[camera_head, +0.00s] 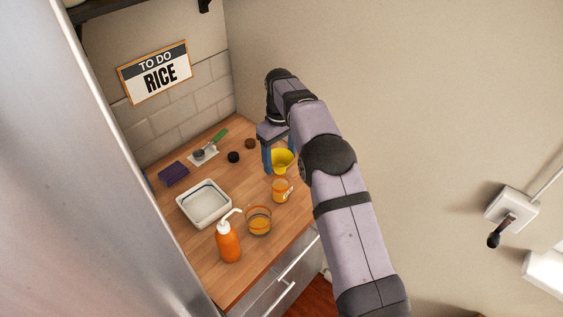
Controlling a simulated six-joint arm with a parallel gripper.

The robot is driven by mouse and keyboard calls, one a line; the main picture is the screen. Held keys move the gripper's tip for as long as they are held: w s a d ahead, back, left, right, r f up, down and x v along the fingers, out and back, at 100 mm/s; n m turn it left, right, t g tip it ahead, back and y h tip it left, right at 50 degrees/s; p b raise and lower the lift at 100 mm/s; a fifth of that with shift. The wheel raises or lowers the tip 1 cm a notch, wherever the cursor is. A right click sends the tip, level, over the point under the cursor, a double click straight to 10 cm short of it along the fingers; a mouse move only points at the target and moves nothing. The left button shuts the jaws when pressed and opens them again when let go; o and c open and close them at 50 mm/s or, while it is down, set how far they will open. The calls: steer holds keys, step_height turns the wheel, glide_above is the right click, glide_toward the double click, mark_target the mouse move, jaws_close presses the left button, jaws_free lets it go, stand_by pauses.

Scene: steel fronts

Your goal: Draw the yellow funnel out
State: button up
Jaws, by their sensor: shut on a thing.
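The yellow funnel (283,161) is on the right side of the wooden counter, just behind an orange-labelled jar (281,190). My gripper (279,164) points down with its blue fingers on either side of the funnel, shut on it. The far finger is partly hidden behind the funnel and my arm. The funnel's lower part is hidden by the jar, so I cannot tell whether its spout is inside the jar or above it.
A glass bowl (258,220) with orange contents and an orange pump bottle (228,241) stand in front. A white square dish (204,204) and a purple block (173,174) lie left. Dark round lids (233,157) and a green-handled tool (220,135) lie behind. A wall rises close on the right.

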steer(key=shift+r+p, duration=0.7)
steer(key=shift+p, duration=0.2)
stand_by(0.5)
steer(key=shift+r+p, duration=1.95)
steer(key=shift+p, duration=0.05)
